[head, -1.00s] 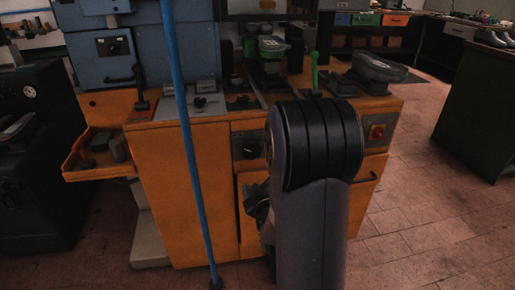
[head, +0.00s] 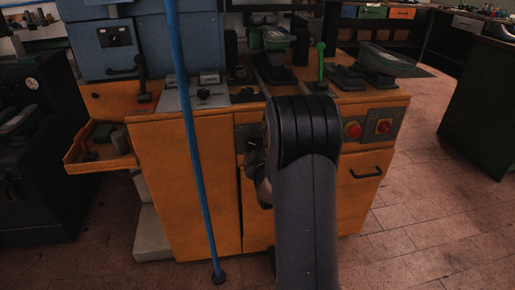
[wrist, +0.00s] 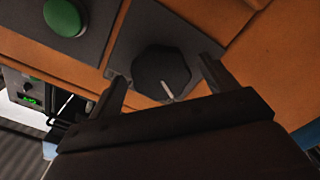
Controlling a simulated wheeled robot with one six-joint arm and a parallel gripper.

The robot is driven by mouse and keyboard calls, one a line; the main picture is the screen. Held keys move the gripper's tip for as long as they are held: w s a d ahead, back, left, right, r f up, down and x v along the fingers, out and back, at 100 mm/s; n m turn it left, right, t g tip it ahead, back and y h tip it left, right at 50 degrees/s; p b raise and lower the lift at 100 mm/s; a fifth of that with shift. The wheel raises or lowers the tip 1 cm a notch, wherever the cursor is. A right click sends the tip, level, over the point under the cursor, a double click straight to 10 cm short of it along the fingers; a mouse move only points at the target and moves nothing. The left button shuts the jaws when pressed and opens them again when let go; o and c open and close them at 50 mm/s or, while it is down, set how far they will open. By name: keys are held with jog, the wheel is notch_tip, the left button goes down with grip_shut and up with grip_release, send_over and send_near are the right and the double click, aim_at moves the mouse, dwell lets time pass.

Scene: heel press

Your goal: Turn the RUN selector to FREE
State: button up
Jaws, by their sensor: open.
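A black selector knob (wrist: 160,72) with a white pointer line sits on a dark grey plate (wrist: 185,25) on the orange machine front. In the wrist view the pointer aims down and slightly right. No label is readable. My gripper (wrist: 163,70) is open, with one finger on each side of the knob in the picture; I cannot tell whether either finger touches it. In the head view my gripper (head: 258,170) is at the machine front, partly behind my arm, and the knob is hidden there.
A green button (wrist: 65,17) is beside the knob's plate. Red controls (head: 352,131) and (head: 383,126) sit right of my arm, above a drawer handle (head: 366,172). A blue pole (head: 190,130) stands left of my arm. An orange side tray (head: 100,164) juts out left.

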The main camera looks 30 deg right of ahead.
jog(key=shift+c, duration=0.4)
jog(key=c, duration=0.9)
